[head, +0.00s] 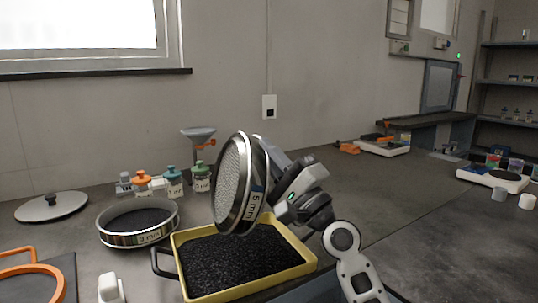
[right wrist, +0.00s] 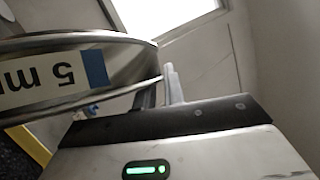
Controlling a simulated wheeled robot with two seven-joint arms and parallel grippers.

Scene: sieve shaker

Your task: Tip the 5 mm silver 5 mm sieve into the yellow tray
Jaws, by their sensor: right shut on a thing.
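The silver 5 mm sieve (head: 229,188) is steeply tilted, almost on edge, above the yellow tray (head: 306,262). Its mesh side faces left and its "5 mm" label with a blue mark faces the front. My right gripper (head: 273,184) is shut on the sieve's rim from the right. In the right wrist view the sieve's rim and label (right wrist: 60,75) lie by the fingers (right wrist: 160,88). The tray holds a layer of black granules. Whether grains are falling cannot be told.
A 3 mm sieve (head: 138,236) with dark grains stands left of the tray. A lid (head: 51,206) lies farther left. Several small bottles (head: 172,184) and a funnel stand (head: 199,137) are behind. An orange-handled item (head: 30,273) is front left.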

